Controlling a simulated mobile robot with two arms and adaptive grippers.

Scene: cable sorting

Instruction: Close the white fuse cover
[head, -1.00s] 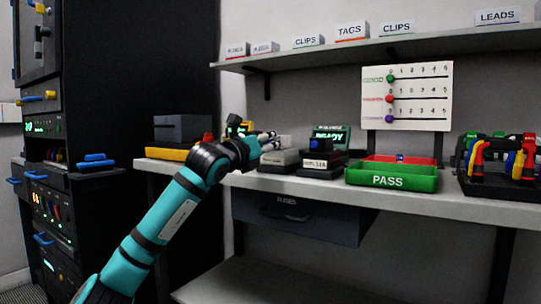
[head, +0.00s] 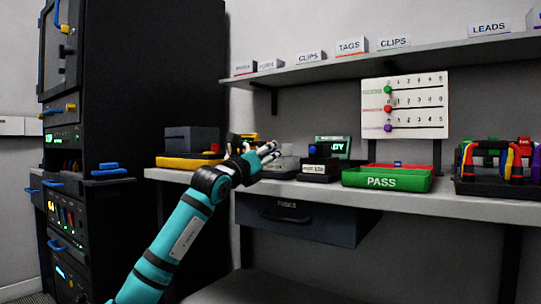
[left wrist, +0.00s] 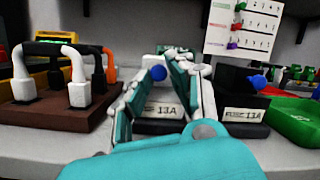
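The white fuse holder (head: 284,165) stands on the bench, partly hidden behind my left gripper (head: 268,151) in the head view. In the left wrist view its 13A label (left wrist: 160,111) shows low between the fingers of my left gripper (left wrist: 168,62). The fingers stand apart, with nothing seen clamped. The white cover's exact angle is hidden by the fingers. My right gripper is not in view.
A dark fuse holder (head: 320,168) with a blue knob stands just right. Further right are the green PASS tray (head: 385,181) and a rack of coloured leads (head: 497,160). A brown block with cable plugs (left wrist: 50,108) stands close on the left.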

